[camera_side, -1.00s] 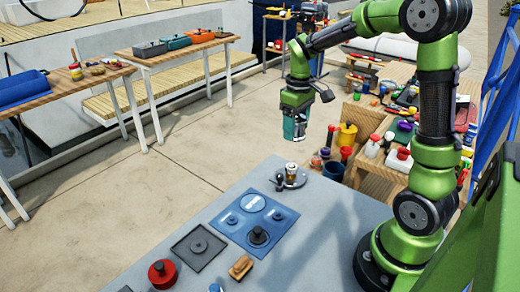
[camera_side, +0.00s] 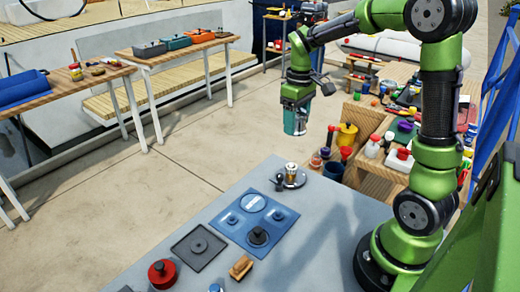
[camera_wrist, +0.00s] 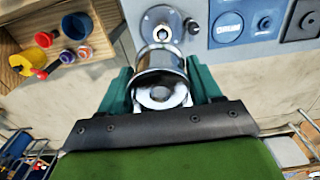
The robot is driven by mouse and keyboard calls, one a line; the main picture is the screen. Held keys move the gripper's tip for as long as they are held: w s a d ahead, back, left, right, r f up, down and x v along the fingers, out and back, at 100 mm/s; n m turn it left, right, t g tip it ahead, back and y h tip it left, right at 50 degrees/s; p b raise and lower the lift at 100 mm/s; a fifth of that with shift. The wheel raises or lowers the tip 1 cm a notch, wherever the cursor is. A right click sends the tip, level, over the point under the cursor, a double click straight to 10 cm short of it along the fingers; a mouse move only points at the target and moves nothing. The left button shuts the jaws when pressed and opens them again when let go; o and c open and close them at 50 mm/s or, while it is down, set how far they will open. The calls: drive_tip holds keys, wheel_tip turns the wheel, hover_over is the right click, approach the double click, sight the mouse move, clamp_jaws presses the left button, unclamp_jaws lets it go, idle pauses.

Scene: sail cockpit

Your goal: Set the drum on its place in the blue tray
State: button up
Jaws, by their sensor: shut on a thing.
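My gripper (camera_side: 294,122) hangs in the air beyond the far edge of the grey table in the side view. In the wrist view its teal fingers (camera_wrist: 160,98) are shut on a shiny metal drum (camera_wrist: 160,72), one finger on each side. The blue tray (camera_side: 232,236) lies flat on the table, below and to the left of the gripper. It carries a round pale-marked disc, small raised round pieces and a dark knob. The tray also shows at the wrist view's top right (camera_wrist: 218,40). The drum is clear of the tray.
A round metal base with a brass-coloured post (camera_side: 291,177) stands beside the tray. A dark square plate (camera_side: 198,247), a red lidded pot (camera_side: 162,273) and a wooden-handled brush (camera_side: 241,267) are nearby. A wooden rack (camera_side: 375,165) with colourful containers is right of the gripper.

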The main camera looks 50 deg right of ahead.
sight(253, 203)
drive_tip(key=w+a+f+n, duration=0.1)
drive_tip(key=a+f, duration=0.2)
drive_tip(key=a, duration=0.2)
drive_tip(key=w+a+f+n, duration=0.1)
drive_tip(key=a+f+n, duration=0.1)
drive_tip(key=a+f, duration=0.2)
drive_tip(key=a+f+n, duration=0.1)
drive_tip(key=a+f, duration=0.2)
drive_tip(key=a, duration=0.3)
drive_tip(key=shift+w+a+f+n, duration=0.15)
drive_tip(key=shift+w+f+n, duration=0.15)
drive_tip(key=shift+w+f, duration=0.1)
drive_tip(key=shift+f, duration=2.4)
drive_tip(key=shift+f, duration=0.6)
drive_tip(key=o, duration=0.9)
drive_tip(key=shift+o, duration=0.2)
drive_tip(key=shift+r, duration=0.1)
